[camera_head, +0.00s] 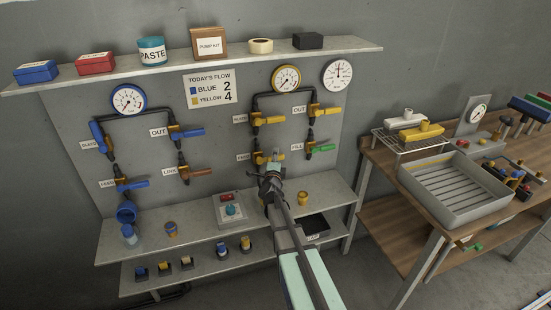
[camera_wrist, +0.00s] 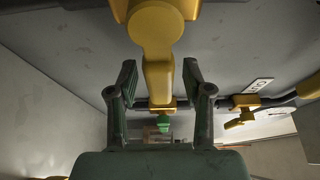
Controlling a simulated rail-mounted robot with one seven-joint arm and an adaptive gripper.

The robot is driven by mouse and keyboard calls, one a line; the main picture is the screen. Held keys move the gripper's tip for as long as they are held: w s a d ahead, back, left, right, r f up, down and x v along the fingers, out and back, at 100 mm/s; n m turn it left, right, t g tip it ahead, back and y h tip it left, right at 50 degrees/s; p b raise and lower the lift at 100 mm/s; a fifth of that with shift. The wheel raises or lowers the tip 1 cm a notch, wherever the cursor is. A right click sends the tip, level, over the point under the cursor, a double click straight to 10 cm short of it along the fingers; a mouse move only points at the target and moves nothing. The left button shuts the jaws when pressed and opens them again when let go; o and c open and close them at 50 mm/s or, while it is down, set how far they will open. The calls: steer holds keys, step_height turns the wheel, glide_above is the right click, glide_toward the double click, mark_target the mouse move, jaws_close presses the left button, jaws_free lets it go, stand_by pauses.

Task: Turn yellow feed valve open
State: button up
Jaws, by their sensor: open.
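The yellow feed valve (camera_head: 259,158) is at the lower left of the yellow pipe loop on the wall panel, beside a partly hidden label. My gripper (camera_head: 270,178) is in front of it and covers most of its handle. In the wrist view a yellow valve handle (camera_wrist: 158,80) hangs from a rounded yellow body. My gripper (camera_wrist: 159,82) is open there, with one finger on each side of the handle and visible gaps between. I cannot tell the handle's exact angle in the head view.
Another yellow handle (camera_head: 275,120) is just above, the yellow OUT handle (camera_head: 330,110) upper right, and the green FILL handle (camera_head: 324,148) right. The flow sign (camera_head: 209,87) reads blue 2, yellow 4. A shelf (camera_head: 165,232) lies below; a workbench with a tray (camera_head: 455,205) stands right.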

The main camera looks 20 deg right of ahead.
jaws_close()
